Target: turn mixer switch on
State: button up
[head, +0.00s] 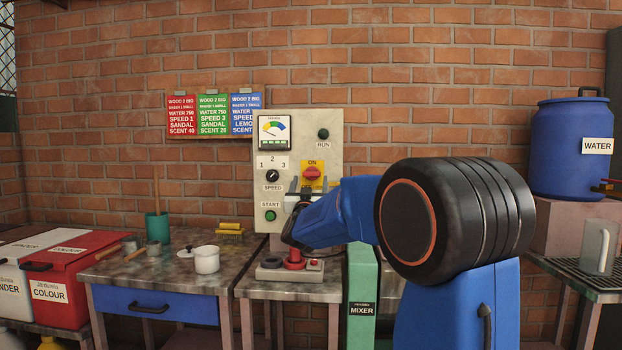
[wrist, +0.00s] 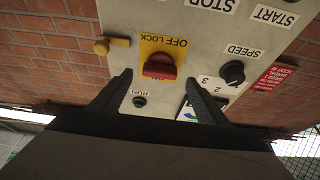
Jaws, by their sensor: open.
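The mixer switch (head: 312,174) is a red knob on a yellow plate, on the pale control panel (head: 340,125). "ON" shows above it in the head view. In the wrist view the panel appears upside down, and the red switch (wrist: 159,68) sits on its yellow plate marked "OFF LOCK". My gripper (head: 311,187) is in front of the panel just below the switch. In the wrist view my open gripper (wrist: 159,80) has one finger on each side of the knob. I cannot tell whether the fingertips touch the panel. The lower switch part is partly hidden in the head view.
A speed dial (head: 272,175), a green start button (head: 270,215), a run lamp (head: 323,134) and a meter (head: 274,132) share the panel. A red-knobbed box (head: 272,269) sits below my gripper. A white pot (head: 206,260) stands on the left table.

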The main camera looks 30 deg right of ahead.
aim_at(311, 175)
jog(key=shift+x, duration=2.1)
jog(key=c, duration=1)
